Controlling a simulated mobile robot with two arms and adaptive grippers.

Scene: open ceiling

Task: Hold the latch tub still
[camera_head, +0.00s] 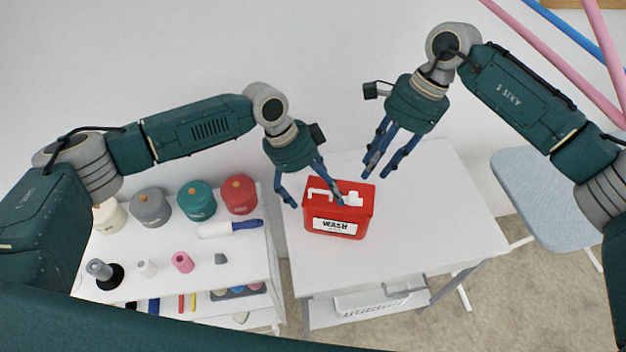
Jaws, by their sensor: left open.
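The latch tub (315,222) is a red box with a white label reading WASH on its front and a white latch piece on its lid. It stands upright on the white table (440,210). My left gripper (316,203) is open over the left part of the tub, one finger left of it and the other over its lid. I cannot tell whether either finger touches the tub. My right gripper (380,174) is above and behind the tub's right back corner, its fingers apart with nothing between them.
A white shelf cart at left holds several lidded canisters (239,195), a blue-handled tool (230,228) and small pink and grey pieces. A light blue padded board (550,195) is at right. The table right of the tub is clear.

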